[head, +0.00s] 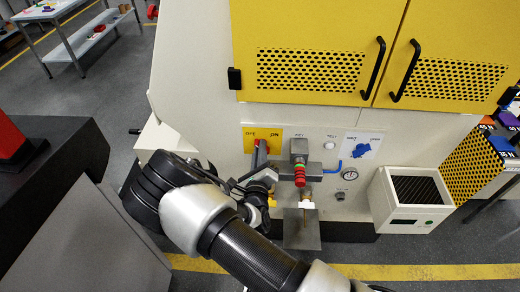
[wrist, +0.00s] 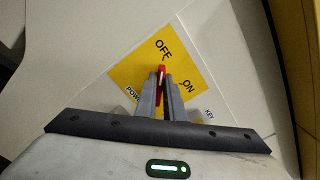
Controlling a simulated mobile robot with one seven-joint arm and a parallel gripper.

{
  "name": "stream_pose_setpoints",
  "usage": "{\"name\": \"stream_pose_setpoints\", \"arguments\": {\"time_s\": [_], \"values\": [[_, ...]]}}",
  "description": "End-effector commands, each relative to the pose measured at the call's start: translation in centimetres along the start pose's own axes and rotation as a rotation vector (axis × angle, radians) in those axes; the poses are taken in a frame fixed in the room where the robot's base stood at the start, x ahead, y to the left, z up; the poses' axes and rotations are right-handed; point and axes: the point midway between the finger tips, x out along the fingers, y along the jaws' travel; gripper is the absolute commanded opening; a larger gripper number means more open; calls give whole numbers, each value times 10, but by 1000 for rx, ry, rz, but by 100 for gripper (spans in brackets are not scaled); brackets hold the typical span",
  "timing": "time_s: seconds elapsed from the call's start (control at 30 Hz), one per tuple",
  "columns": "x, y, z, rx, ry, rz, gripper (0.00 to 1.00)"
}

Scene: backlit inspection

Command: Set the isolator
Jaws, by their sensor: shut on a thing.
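The isolator is a red rotary handle (wrist: 161,72) on a yellow plate (wrist: 190,65) marked OFF and ON, with part of a "POW" label showing in the wrist view. In the head view the plate (head: 275,133) is on the white machine panel, with the red handle partly hidden behind my fingers. My gripper (wrist: 162,82) is shut on the red handle. A pale stripe on the handle shows between the fingers. The handle's tip lies between the OFF and ON words, nearer OFF in the wrist view.
A white vented box (head: 405,222) stands right. Yellow doors (head: 320,50) are above.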

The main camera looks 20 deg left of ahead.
Motion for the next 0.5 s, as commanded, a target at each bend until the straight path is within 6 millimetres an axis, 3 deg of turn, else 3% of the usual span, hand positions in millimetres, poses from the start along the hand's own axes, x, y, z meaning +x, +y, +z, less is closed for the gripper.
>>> {"name": "stream_pose_setpoints", "arguments": {"time_s": [0.1,0.13,0.23,0.5], "values": [[-1,0,-1,-3,1,2,0],[-1,0,-1,-3,1,2,10],[0,0,-1,-2,1,2,27],[0,0,0,-1,0,1,27]]}}
